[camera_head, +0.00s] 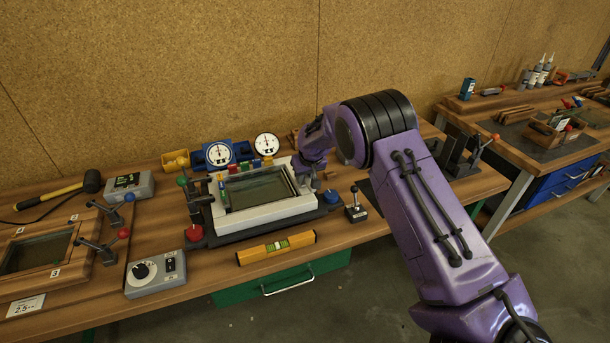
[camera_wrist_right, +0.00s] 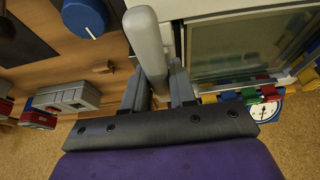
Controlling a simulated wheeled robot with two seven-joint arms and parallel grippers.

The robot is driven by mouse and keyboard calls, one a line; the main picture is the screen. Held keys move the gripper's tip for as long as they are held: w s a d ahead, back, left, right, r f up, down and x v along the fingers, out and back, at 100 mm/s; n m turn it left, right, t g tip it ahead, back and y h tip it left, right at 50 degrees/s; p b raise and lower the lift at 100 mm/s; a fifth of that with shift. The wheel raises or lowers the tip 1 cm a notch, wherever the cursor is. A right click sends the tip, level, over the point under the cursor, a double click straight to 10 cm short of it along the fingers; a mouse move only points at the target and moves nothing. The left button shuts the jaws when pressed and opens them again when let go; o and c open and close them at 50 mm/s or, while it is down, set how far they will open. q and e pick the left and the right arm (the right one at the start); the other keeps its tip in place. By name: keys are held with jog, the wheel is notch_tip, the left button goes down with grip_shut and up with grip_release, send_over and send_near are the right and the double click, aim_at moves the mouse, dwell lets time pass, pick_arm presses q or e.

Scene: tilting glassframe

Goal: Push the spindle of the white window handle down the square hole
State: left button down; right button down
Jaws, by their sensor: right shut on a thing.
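The white window frame (camera_head: 231,221) with its dark glass lies flat in a dark fixture on the bench. It also shows at the upper right of the right wrist view (camera_wrist_right: 225,9). My right gripper (camera_head: 307,169) is at the frame's right side. In the right wrist view, my right gripper (camera_wrist_right: 158,82) is shut on the white window handle (camera_wrist_right: 147,42), whose pale grip sticks out past the fingers, beside the frame's edge. The handle's spindle and the square hole are hidden, so I cannot tell whether they meet. My left gripper is not in view.
A blue knob (camera_head: 331,196) and a small black-knobbed lever (camera_head: 355,211) stand right of the frame. Two dial gauges (camera_head: 219,154) and coloured blocks sit behind it. A yellow spirit level (camera_head: 276,248) lies in front. A grey control box (camera_head: 156,273) stands front left.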

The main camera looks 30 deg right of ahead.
jog(key=shift+f, duration=0.35)
jog(key=c, duration=0.8)
grip_release()
jog(key=b+v, duration=0.3)
jog(key=v, duration=0.7)
jog(key=shift+s+a+r, duration=0.1)
jog(key=shift+r, duration=0.2)
jog(key=shift+f, duration=0.1)
